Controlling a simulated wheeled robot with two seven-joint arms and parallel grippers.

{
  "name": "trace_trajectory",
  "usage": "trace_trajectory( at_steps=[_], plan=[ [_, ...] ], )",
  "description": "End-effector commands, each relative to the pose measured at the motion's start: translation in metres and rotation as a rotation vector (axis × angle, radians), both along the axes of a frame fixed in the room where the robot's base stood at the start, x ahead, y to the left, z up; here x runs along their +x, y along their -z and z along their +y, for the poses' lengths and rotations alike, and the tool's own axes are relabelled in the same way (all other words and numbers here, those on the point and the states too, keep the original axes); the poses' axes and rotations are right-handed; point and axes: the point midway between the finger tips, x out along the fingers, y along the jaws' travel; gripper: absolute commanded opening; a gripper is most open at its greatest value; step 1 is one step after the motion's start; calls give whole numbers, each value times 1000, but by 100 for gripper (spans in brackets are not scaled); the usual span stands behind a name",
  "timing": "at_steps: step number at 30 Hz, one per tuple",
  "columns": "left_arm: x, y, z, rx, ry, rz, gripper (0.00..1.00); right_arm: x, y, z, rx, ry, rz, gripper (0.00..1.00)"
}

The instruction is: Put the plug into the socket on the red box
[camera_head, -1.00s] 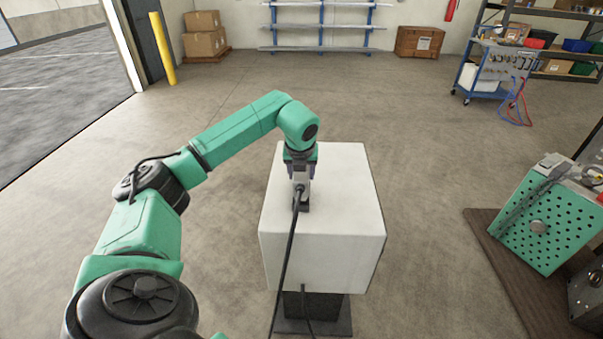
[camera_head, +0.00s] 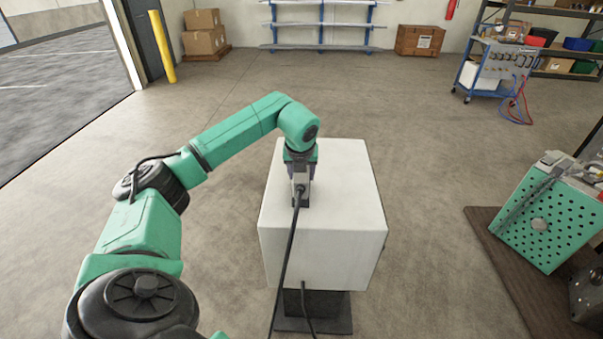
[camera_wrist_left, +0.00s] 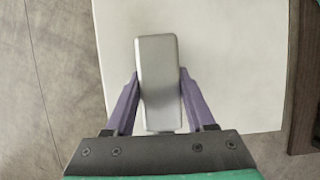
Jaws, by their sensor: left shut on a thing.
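A white box (camera_head: 340,215) stands in the middle of the head view; no red box shows. My left gripper (camera_head: 301,190) points down over the left part of its top. In the left wrist view the gripper (camera_wrist_left: 160,98) is shut on a grey, rounded, oblong plug (camera_wrist_left: 158,70), one purple finger on each side. A black cable (camera_head: 285,255) runs from the plug down past the box's front left. The plug's lower end and any socket under it are hidden. I cannot tell whether the plug touches the box top. My right gripper is not in view.
The box stands on a dark pedestal (camera_head: 313,310). A green perforated housing (camera_head: 548,222) sits on a brown board (camera_head: 500,262) at the right. A blue cart (camera_head: 492,72), a wooden crate (camera_head: 420,40) and cartons (camera_head: 205,38) stand far back. The floor between is clear.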

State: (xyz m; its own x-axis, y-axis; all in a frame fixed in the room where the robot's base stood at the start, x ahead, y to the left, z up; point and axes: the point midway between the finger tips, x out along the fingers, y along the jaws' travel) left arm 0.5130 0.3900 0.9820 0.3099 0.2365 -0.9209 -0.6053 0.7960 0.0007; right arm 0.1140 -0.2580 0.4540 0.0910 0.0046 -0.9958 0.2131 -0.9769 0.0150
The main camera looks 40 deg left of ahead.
Motion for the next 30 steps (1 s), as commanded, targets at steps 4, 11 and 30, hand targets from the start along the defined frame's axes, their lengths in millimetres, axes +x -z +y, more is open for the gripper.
trace_trajectory(
  at_steps=[4, 11, 30],
  plan=[
    [0, 2, 0, -1, 0, -3, 0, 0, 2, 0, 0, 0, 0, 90],
    [0, 2, 0, -1, 0, -3, 0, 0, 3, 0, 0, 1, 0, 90],
    [0, 7, 0, 0, 0, -1, 90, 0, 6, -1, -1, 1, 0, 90]
  ],
)
